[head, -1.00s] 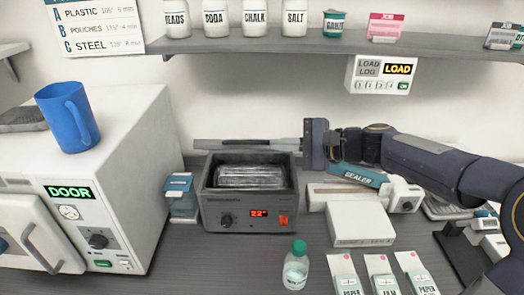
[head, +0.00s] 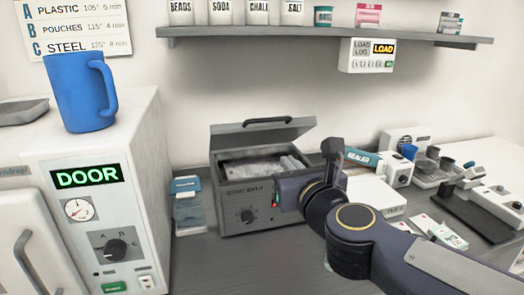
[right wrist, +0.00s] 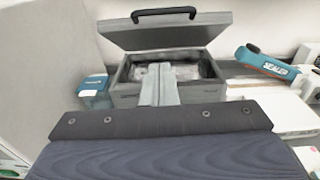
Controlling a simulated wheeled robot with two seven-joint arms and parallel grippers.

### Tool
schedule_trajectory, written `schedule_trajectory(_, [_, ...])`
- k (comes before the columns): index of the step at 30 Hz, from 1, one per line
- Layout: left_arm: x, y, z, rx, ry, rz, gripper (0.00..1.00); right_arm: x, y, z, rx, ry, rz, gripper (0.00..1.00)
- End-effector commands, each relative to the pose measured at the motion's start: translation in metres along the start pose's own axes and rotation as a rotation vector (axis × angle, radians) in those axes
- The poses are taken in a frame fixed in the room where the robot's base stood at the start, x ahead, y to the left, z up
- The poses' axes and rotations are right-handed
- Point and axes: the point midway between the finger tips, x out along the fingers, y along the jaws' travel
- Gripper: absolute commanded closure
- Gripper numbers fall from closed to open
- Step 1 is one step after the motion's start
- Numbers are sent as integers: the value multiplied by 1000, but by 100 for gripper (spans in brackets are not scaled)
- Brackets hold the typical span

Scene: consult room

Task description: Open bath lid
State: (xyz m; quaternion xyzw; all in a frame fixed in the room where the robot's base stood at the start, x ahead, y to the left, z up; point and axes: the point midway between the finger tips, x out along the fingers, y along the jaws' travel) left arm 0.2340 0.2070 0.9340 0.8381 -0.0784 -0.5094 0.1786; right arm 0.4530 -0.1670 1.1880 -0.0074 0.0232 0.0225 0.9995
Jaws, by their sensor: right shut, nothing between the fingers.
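The basin shows open, with a shiny interior. My right gripper (head: 292,162) is shut and empty, its fingertips over the basin's right part, below the lid. In the right wrist view the shut fingers (right wrist: 159,72) point at the open basin under the lid (right wrist: 165,35). My left gripper is out of view.
A white autoclave-like unit (head: 130,190) with a blue mug (head: 82,92) on it stands left. A blue container (head: 187,203) is beside the bath. A sealer (head: 362,157) and white boxes are right. A shelf (head: 330,40) overhangs the back.

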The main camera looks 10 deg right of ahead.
Motion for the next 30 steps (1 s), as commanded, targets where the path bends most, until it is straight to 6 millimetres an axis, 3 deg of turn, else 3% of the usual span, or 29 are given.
schedule_trajectory(5, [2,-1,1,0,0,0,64,14,-1,0,15,-2,-10,100])
schedule_trajectory(18, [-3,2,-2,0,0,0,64,104,-2,4,15,-2,-8,100])
schedule_trajectory(21, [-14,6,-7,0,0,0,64,113,-2,20,14,-3,-9,100])
schedule_trajectory(30, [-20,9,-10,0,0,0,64,127,-3,30,12,-3,-9,100])
